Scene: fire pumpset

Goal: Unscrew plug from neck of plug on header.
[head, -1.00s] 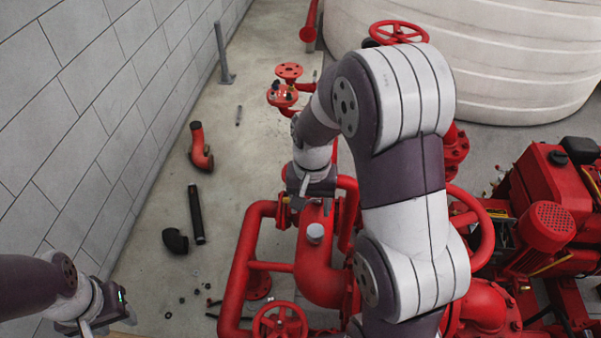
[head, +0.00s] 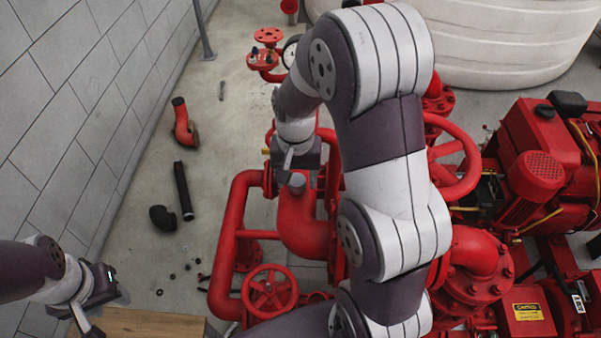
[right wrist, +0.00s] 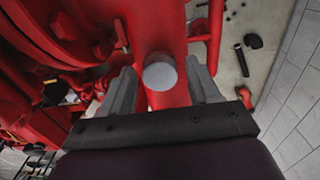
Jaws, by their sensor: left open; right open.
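The plug is a light grey cylinder (head: 297,182) standing upright on the red header pipe (head: 300,225). My right gripper (head: 291,166) is just above and beyond it in the head view and partly overlaps it. In the right wrist view the plug's round top (right wrist: 160,74) shows between the two open fingers, with a visible gap on each side. The neck under the plug is hidden there. My left gripper (head: 100,305) is open and empty at the lower left, well away from the pipes.
A red handwheel (head: 269,292) stands in front of the header, and a larger one (head: 455,157) to its right. Red pump machinery (head: 540,165) fills the right side. A black pipe (head: 183,190) and elbow (head: 162,217) lie on the floor. A grey block wall (head: 70,110) bounds the left.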

